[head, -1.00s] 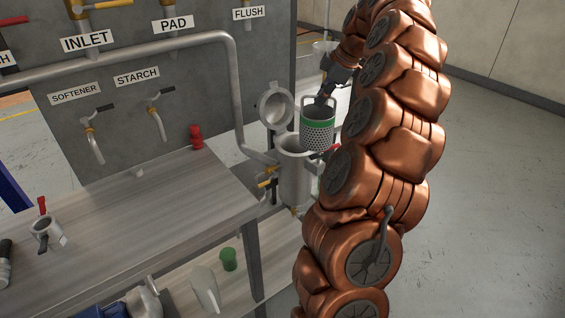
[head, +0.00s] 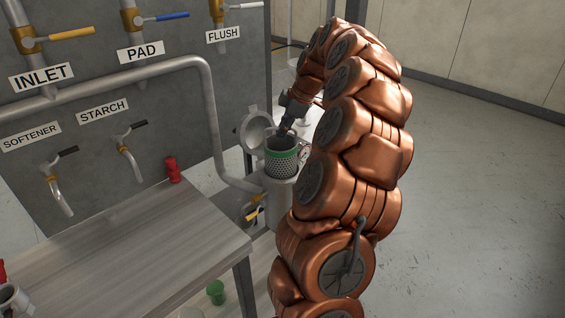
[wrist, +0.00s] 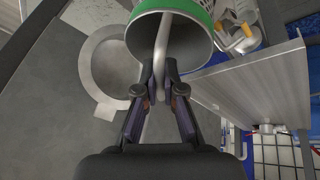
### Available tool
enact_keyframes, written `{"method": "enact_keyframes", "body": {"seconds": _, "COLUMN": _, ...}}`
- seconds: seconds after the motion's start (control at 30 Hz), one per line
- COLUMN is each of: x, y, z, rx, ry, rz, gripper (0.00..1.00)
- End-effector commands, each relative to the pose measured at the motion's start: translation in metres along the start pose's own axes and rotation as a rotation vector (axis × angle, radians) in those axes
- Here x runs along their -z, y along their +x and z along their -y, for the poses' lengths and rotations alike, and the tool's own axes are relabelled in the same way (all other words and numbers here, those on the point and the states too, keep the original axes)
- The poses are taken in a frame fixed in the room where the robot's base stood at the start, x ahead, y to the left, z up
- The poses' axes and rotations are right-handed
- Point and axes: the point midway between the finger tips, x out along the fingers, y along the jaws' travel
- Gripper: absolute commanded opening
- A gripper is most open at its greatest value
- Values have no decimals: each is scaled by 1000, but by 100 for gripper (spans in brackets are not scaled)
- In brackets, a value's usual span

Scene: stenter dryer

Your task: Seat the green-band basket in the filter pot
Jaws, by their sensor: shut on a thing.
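The green-band basket (head: 282,164), a perforated metal cup with a green band near its top, hangs upright in the head view. My gripper (head: 288,128) is shut on its bail handle, above the basket mouth. The wrist view shows the handle (wrist: 163,55) between my fingertips (wrist: 160,78) and the green band (wrist: 207,8) at the top. The filter pot (head: 271,213) stands beneath, its lid (head: 255,131) open behind to the left. The basket's lower part overlaps the pot mouth; I cannot tell if it is inside. My arm hides the pot's right side.
The INLET, PAD and FLUSH valves (head: 158,18) and a pipe (head: 212,120) are on the grey panel at left. A workbench (head: 150,245) with a red item (head: 172,170) stands left of the pot. A green cup (head: 215,292) is low beside it. Open floor (head: 470,200) lies right.

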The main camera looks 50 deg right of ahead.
Motion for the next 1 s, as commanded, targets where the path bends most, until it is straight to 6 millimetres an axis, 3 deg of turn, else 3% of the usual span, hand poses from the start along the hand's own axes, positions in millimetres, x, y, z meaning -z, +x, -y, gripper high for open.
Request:
{"method": "enact_keyframes", "body": {"seconds": 0.4, "x": -24, "y": 61, "z": 13, "rx": 4, "ry": 0, "rz": -2, "gripper": 0}}
{"method": "enact_keyframes", "body": {"seconds": 1.0, "x": -43, "y": 108, "z": 23, "rx": 1, "ry": -1, "rz": -2, "gripper": 0}}
